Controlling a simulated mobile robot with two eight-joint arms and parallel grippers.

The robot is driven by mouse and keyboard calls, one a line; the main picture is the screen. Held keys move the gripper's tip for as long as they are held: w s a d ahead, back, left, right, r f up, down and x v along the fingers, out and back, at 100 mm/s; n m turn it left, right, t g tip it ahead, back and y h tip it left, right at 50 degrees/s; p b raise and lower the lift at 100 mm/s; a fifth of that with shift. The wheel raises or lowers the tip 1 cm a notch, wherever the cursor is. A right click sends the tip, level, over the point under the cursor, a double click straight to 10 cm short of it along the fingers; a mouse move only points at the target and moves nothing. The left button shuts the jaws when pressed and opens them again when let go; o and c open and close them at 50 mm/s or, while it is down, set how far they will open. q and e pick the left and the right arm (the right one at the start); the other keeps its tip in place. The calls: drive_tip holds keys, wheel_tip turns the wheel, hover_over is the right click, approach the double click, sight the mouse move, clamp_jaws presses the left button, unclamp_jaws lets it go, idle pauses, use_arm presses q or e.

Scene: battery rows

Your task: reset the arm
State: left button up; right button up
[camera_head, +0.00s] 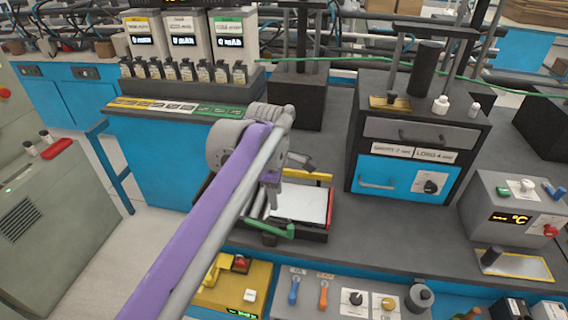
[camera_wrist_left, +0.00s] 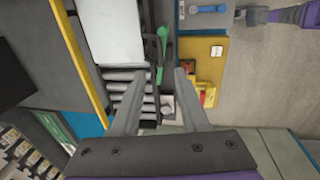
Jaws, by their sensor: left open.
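My left arm reaches in from the bottom left of the head view, and its gripper (camera_head: 272,190) is over the workbench near a dark tray (camera_head: 314,236). In the left wrist view the two fingers of my left gripper (camera_wrist_left: 160,74) are apart, with nothing held between them. A white flat plate (camera_head: 300,203) lies on the tray beside a green handle (camera_head: 275,229); the plate (camera_wrist_left: 113,35) also shows in the left wrist view, with grey rollers (camera_wrist_left: 124,88) next to it.
Behind the arm stands a row of small bottles (camera_head: 185,70) below labelled dispensers (camera_head: 188,38). A black and blue drawer unit (camera_head: 414,140) stands right of the tray. A yellow box (camera_head: 232,287) and a grey control panel (camera_head: 345,296) lie in front. Bare bench (camera_head: 330,158) separates tray and drawers.

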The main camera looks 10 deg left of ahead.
use_arm(q)
drive_tip(key=s+a+f+m+t, duration=0.1)
drive_tip(key=s+a+f+m, duration=0.3)
drive_tip(key=s+f+m, duration=0.4)
drive_tip(key=s+a+f+m+t, duration=0.2)
drive_tip(key=s+a+f+m, duration=0.3)
drive_tip(key=s, duration=1)
wheel_tip(320, 180, down, 3)
drive_tip(key=m, duration=0.4)
drive_tip(key=shift+s, duration=0.35)
